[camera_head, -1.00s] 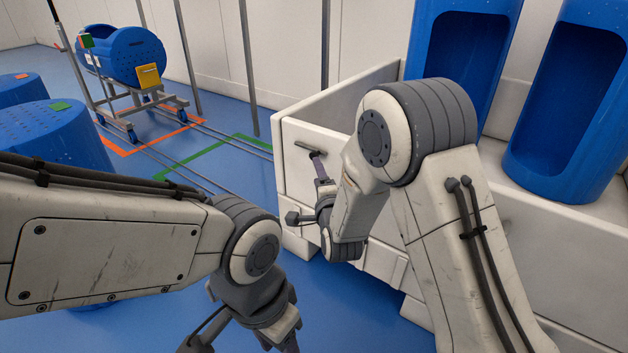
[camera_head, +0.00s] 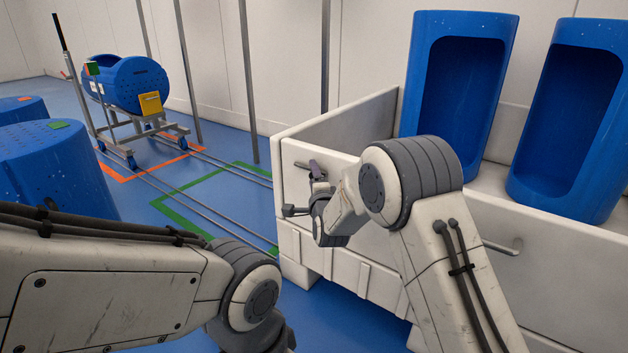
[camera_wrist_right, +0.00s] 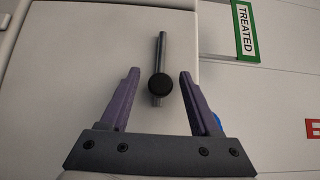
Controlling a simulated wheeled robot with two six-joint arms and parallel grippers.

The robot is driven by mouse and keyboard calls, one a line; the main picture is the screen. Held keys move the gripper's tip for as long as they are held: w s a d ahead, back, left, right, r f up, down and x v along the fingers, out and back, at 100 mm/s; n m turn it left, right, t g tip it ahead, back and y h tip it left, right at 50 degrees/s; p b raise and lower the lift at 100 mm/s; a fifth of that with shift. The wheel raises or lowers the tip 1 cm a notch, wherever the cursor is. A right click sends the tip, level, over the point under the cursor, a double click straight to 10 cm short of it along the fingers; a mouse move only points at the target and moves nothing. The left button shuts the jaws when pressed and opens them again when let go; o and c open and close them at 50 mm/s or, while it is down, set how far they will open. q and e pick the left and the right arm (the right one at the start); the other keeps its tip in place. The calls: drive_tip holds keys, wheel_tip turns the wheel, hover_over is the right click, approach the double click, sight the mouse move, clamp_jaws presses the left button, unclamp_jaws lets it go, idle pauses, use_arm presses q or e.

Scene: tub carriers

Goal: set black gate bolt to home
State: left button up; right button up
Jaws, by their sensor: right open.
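The gate bolt is a grey metal rod with a round black knob (camera_wrist_right: 162,87) on a white panel in the right wrist view. In the head view its grey rod (camera_head: 303,166) shows on the white end panel of the large carrier, partly covered by my gripper. My right gripper (camera_wrist_right: 157,92) is open, with its two purple fingers on either side of the knob. I cannot tell whether either finger touches it. In the head view the right gripper (camera_head: 317,170) is at the panel. My left arm reaches in from the left; its gripper is out of view.
The white carrier (camera_head: 345,171) holds tall blue open-fronted tubs (camera_head: 421,90). A blue tub on a wheeled cart (camera_head: 150,121) stands at the back left by floor rails. A green floor outline (camera_head: 205,183) lies in clear floor. A green "TREATED" sign (camera_wrist_right: 245,30) shows in the wrist view.

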clamp_jaws()
idle(1.4)
